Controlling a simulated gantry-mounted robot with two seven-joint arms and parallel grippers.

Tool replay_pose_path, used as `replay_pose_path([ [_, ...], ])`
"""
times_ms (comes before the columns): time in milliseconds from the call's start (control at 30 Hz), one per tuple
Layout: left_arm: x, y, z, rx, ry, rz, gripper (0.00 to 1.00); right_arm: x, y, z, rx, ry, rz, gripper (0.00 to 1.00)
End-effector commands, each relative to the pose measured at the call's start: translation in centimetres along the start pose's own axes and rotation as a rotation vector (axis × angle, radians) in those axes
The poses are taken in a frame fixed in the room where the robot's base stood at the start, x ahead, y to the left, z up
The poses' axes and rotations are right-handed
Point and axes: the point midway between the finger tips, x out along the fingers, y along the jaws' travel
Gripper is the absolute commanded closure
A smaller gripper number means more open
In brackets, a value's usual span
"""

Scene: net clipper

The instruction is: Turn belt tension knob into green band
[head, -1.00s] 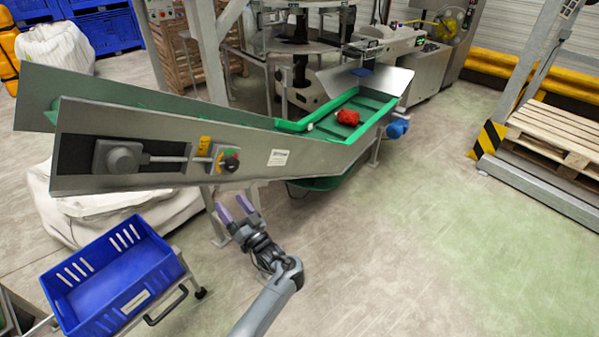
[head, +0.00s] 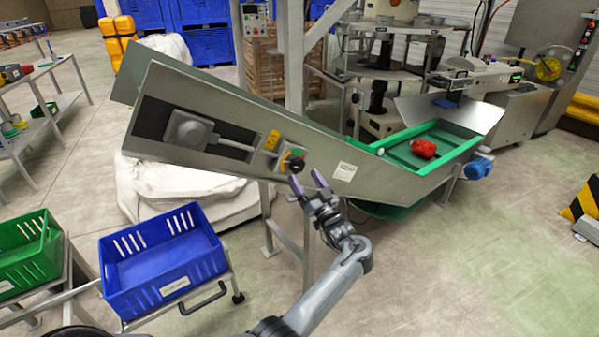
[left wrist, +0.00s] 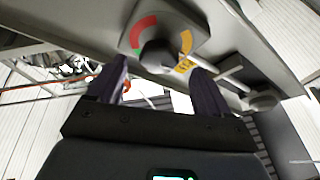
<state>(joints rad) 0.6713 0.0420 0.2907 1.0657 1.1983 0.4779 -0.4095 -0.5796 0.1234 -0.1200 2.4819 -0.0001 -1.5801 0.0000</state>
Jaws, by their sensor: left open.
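The belt tension knob (head: 294,166) is a small dark knob on a plate with coloured bands, on the side panel of the inclined conveyor (head: 345,195). In the left wrist view the dark knob (left wrist: 158,56) sits between a red band (left wrist: 143,30) and a yellow-orange band (left wrist: 186,41); a bit of green shows at its lower left, and most of that band is hidden. My left gripper (head: 307,183) is open and empty, its purple fingertips just below the knob in the head view. In the left wrist view the fingers (left wrist: 163,85) point toward the knob, apart from it.
A blue crate (head: 160,262) and a green crate (head: 28,252) stand below left. A red item (head: 424,148) lies on the belt.

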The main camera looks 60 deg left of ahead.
Motion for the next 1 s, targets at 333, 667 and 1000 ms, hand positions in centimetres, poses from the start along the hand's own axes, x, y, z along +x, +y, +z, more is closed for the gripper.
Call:
replay_pose_path([
  [333, 3.8, 0.0, 0.1, 0.001, 0.000, 0.000, 0.21, 0.5, -0.2, 0.1, 0.007, 0.000, -0.006, 0.57],
  [667, 4.3, 0.0, 0.1, 0.001, -0.001, 0.001, 0.21, 0.6, -0.2, 0.2, 0.007, -0.001, -0.005, 0.57],
  [1000, 4.2, 0.0, 0.1, 0.001, -0.001, 0.001, 0.64, 0.6, 0.0, 0.2, -0.001, -0.003, 0.001, 0.57],
])
